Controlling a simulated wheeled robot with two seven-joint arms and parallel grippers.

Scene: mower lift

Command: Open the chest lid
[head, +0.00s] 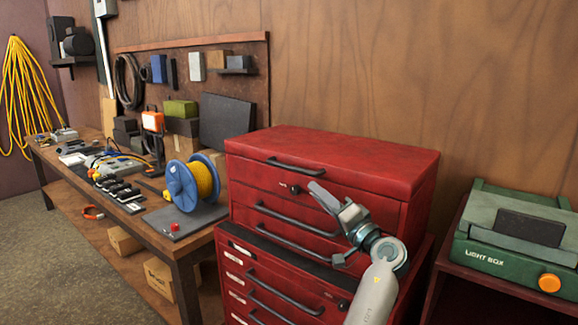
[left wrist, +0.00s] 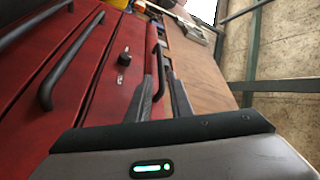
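The red tool chest (head: 310,210) stands against the wood wall with its top lid (head: 335,155) closed. A dark bar handle (head: 293,166) runs along the lid's front edge, above a small lock (head: 294,189). My left gripper (head: 318,195) is in front of the chest, its tips just below the right end of the lid handle. In the left wrist view the two fingers (left wrist: 160,95) are apart, and the lid handle (left wrist: 157,65) shows in line with the gap between them. I cannot tell whether they touch it. My right gripper is out of view.
A workbench (head: 165,228) with a blue cable reel (head: 180,190) and several tools stands left of the chest. A green light box (head: 510,250) sits on a low red stand at the right. More drawer handles (head: 285,290) project from the lower cabinet.

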